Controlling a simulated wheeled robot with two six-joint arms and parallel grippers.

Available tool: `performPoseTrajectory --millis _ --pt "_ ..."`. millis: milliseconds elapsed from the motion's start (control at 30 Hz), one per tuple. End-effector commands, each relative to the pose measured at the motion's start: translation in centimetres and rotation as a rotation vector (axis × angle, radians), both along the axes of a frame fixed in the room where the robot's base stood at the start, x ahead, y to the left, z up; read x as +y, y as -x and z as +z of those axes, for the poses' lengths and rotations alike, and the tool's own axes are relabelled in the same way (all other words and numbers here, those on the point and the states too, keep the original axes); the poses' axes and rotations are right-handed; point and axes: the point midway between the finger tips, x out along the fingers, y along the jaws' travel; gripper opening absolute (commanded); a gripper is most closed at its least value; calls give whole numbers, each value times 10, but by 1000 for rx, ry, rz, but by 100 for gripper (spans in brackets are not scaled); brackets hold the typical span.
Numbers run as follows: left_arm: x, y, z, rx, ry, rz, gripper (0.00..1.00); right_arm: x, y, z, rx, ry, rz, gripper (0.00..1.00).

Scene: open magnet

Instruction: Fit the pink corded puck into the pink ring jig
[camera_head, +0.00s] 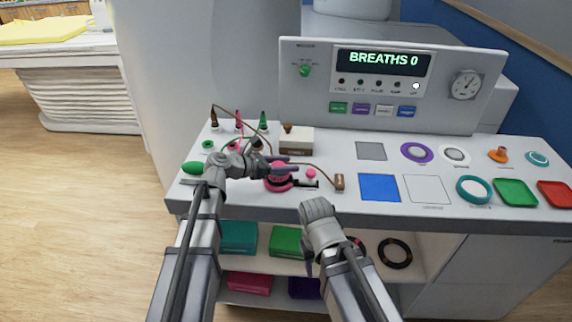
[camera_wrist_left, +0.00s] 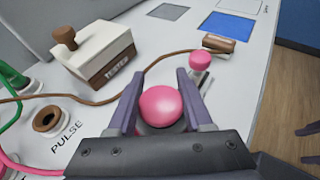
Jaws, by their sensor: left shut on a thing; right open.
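The pink puck (camera_wrist_left: 160,105) has a rounded top and sits between the two fingers of my left gripper (camera_wrist_left: 158,100) in the left wrist view. In the head view my left gripper (camera_head: 278,166) is shut on it over the left part of the worktop. A pink ring-like base, likely the ring jig (camera_head: 279,187), shows just below the puck in the head view. The fingers hide whether the puck is inside it or above it. My right gripper (camera_head: 310,260) is open and empty, hanging low in front of the worktop edge.
A pink knob (camera_head: 311,173) stands right of the jig. A brown cord runs behind to a brown plug (camera_head: 339,182). A cream block with a knob (camera_head: 296,140) stands behind. Coloured squares, rings and trays lie to the right. Shelf bins (camera_head: 238,237) sit below.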

Motion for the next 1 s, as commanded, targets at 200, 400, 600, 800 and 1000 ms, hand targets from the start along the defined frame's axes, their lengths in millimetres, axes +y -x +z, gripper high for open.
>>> performPoseTrajectory --millis 200,400,600,800,1000 --pt "0 0 -5 0 0 0 0 0 0 -5 0 0 0 50" --pt "0 0 -9 0 0 0 0 0 0 -9 0 0 0 50" --pt "0 0 -13 0 0 0 0 0 0 -13 0 0 0 50" --pt "0 0 -17 0 0 0 0 0 0 -17 0 0 0 50" --pt "0 0 -20 0 0 0 0 0 0 -20 0 0 0 50"
